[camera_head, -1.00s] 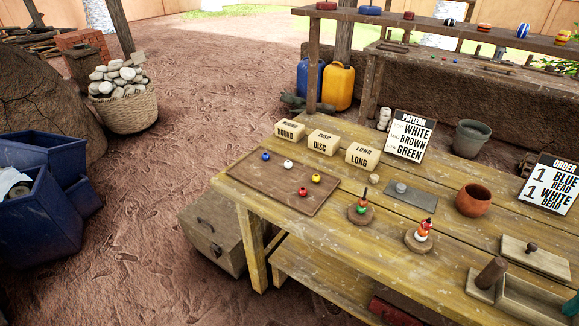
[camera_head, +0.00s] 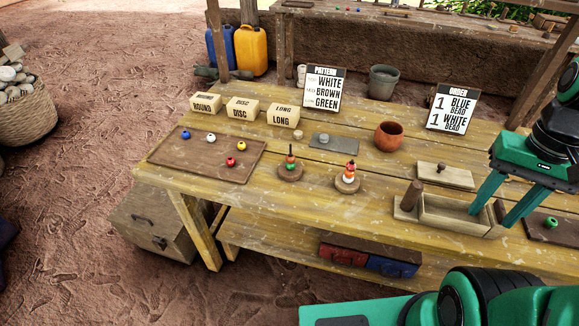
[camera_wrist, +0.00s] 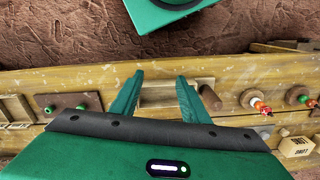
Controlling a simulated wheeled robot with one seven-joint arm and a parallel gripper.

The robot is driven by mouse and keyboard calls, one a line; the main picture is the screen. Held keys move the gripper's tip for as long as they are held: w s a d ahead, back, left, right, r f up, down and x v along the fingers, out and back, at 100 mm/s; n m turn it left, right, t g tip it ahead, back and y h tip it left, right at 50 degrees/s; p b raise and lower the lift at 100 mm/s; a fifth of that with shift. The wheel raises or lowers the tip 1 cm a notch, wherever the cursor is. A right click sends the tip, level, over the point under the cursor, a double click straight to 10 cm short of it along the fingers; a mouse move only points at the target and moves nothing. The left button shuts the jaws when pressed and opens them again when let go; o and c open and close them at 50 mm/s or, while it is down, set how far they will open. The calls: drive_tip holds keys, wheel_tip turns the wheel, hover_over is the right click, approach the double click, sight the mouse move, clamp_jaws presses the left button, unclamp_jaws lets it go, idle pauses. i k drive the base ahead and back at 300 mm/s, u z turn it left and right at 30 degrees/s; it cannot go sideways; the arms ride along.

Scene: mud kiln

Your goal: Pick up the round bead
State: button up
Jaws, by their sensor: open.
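Several small beads lie on a brown board (camera_head: 170,157) at the table's left: a blue bead (camera_head: 186,134), a white bead (camera_head: 211,138), a yellow bead (camera_head: 241,146) and a red bead (camera_head: 230,161). A green bead (camera_head: 551,222) sits on a dark board (camera_head: 540,233) at the right. The green bead also shows in the wrist view (camera_wrist: 49,109). I cannot tell which bead is the named one. My gripper (camera_head: 495,214) is open and empty above the wooden box (camera_head: 455,215), left of the green bead. Its fingers (camera_wrist: 159,80) point toward the table.
Blocks marked ROUND (camera_head: 205,103), DISC (camera_head: 242,107) and LONG (camera_head: 283,115) stand behind the board.

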sight(211, 138)
drive_tip(key=u, duration=0.6)
drive_tip(key=k, duration=0.75)
drive_tip(key=u, duration=1)
drive_tip(key=k, duration=0.6)
drive_tip(key=u, duration=0.45)
drive_tip(key=i, duration=1.95)
drive_tip(key=z, duration=1.35)
drive_tip(key=i, duration=0.95)
drive_tip(key=z, duration=0.6)
